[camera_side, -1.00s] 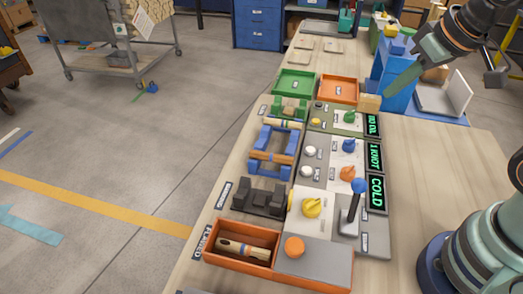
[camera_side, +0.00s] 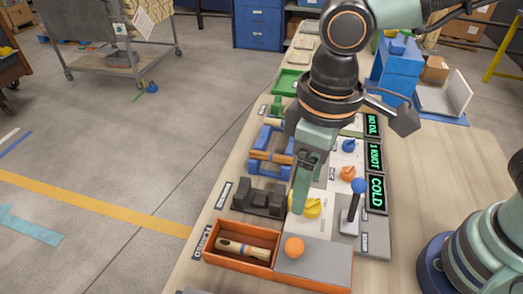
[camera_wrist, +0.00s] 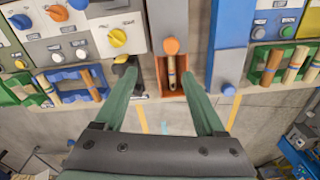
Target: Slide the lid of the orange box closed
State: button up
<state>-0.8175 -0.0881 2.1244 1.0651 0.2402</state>
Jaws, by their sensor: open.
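The orange box (camera_side: 232,264) stands at the near end of the bench in the side view. Its grey lid (camera_side: 322,262) with a round orange knob (camera_side: 294,247) lies over the right part. The left part is open and shows a wooden turned piece (camera_side: 236,247) inside. My gripper (camera_side: 300,205) is above the bench, by the yellow knob and up-bench from the box, apart from the lid knob. In the wrist view my gripper's two green fingers (camera_wrist: 160,66) are spread and empty. The orange knob (camera_wrist: 171,46) shows between and beyond their tips.
A yellow knob (camera_side: 313,209) and a blue-topped lever (camera_side: 358,187) stand on panels behind the box. A dark block stand (camera_side: 258,199) and a blue rack (camera_side: 262,164) are to the left. The bench right of the box is clear.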

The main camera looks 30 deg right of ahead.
aim_at(294, 245)
jog(key=shift+n, duration=0.3)
jog(key=f, duration=0.4)
jog(key=s+a+f, duration=0.1)
jog(key=f, duration=0.3)
jog(key=a+f, duration=0.1)
jog(key=f, duration=0.3)
jog(key=shift+s+f, duration=0.3)
jog(key=shift+f, duration=0.1)
grip_shut()
dwell(0.7)
